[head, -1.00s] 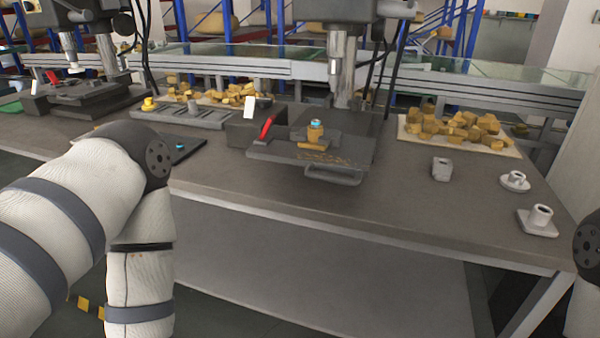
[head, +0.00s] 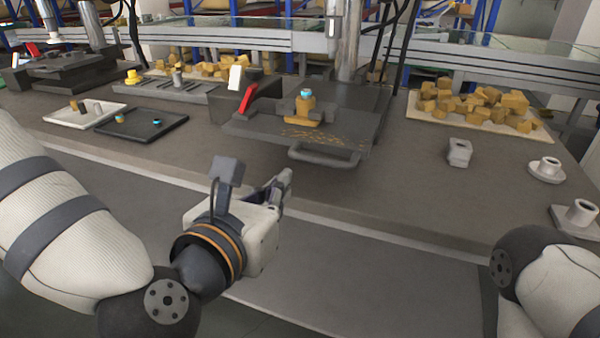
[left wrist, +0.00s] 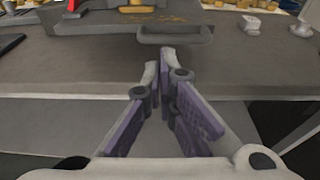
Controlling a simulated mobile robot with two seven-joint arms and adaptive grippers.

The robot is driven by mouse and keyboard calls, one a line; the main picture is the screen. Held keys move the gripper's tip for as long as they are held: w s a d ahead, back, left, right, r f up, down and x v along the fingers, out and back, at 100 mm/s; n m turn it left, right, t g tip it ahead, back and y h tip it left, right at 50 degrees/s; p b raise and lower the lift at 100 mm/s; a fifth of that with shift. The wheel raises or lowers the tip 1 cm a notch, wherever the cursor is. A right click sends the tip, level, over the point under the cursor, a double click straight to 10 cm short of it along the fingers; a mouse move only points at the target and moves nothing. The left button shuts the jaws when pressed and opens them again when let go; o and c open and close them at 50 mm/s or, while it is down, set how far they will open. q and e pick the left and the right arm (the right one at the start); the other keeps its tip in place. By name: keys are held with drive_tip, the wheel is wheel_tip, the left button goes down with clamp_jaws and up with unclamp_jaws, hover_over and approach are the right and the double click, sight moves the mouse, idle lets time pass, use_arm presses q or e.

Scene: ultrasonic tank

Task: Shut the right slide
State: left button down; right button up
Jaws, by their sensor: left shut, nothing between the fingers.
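The right slide (head: 345,137) is a dark flat plate with a grey bar handle (head: 325,156) at its front. It sticks out toward me under the right press column. A brass-coloured part with a blue top (head: 304,106) stands on it, with brass shavings in front and a red lever (head: 248,98) at its left. My left gripper (head: 286,180) is shut and empty, in front of the table edge, lower and left of the handle. In the left wrist view its fingertips (left wrist: 166,60) point at the handle (left wrist: 175,33), apart from it. My right gripper is out of view.
A board heaped with brass blocks (head: 420,113) lies right of the slide. Several grey fittings (head: 459,152) stand at the table's right. A black tray (head: 170,134) and a white tray (head: 62,121) lie at left. The table front before the handle is clear.

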sight(306, 159)
use_arm(q)
drive_tip(key=x, duration=0.9)
drive_tip(key=shift+w+d, duration=0.1)
drive_tip(key=shift+w, duration=0.05)
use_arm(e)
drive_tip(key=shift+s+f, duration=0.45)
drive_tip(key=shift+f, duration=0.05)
use_arm(q)
drive_tip(key=shift+w, duration=0.1)
